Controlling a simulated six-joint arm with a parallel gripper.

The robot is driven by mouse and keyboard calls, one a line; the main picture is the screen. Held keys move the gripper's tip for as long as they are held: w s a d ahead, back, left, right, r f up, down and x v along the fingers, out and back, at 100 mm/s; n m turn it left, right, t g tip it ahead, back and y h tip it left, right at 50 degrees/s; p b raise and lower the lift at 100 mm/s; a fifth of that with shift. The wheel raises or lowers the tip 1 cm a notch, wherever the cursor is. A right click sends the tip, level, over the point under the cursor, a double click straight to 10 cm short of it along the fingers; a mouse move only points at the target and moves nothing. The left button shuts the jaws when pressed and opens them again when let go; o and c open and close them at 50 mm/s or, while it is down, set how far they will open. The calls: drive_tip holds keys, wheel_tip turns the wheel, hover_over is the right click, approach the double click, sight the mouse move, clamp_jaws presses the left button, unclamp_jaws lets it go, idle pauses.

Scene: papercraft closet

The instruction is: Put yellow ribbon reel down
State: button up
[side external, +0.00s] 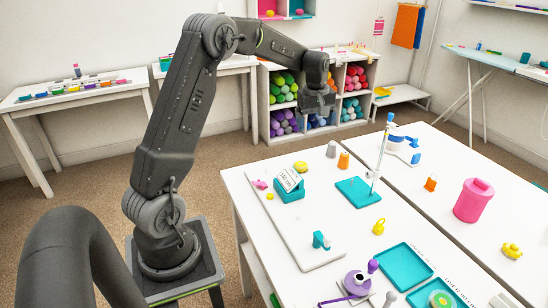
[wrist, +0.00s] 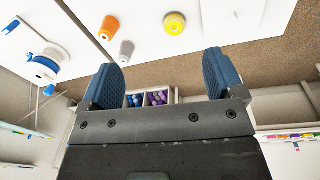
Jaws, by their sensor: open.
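A round yellow item (side external: 301,166), which looks like the yellow ribbon reel, rests on the white table near its far left edge. It also shows at the top of the wrist view (wrist: 174,24), standing apart from my gripper. My gripper (side external: 318,108) is raised above and beyond that edge, in front of the shelf. In the wrist view its two blue-padded fingers are wide apart, with nothing held between them.
A grey cone (side external: 331,149) and an orange cone (side external: 343,160) stand beside the yellow item. A teal box with a white card (side external: 289,187) is nearer. A teal-based stand (side external: 357,191) rises to the right. Clear white tabletop (side external: 335,222) lies between several objects.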

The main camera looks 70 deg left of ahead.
drive_tip(key=s+d+r+m+t, duration=0.2)
drive_tip(key=s+d+r+m, duration=0.3)
drive_tip(key=s+d, duration=0.4)
drive_tip(key=s+d+r+m+t, duration=0.1)
drive_tip(key=s+d+r+m, duration=0.55)
drive_tip(key=d, duration=0.55)
drive_tip(key=s+d+f+m+t, duration=0.1)
drive_tip(key=s+d+f+m, duration=0.2)
drive_tip(key=s, duration=0.7)
drive_tip(key=shift+d+m+t+h, duration=0.3)
drive_tip(key=shift+d+m, duration=0.45)
drive_tip(key=shift+m, duration=0.1)
drive_tip(key=shift+f, duration=0.1)
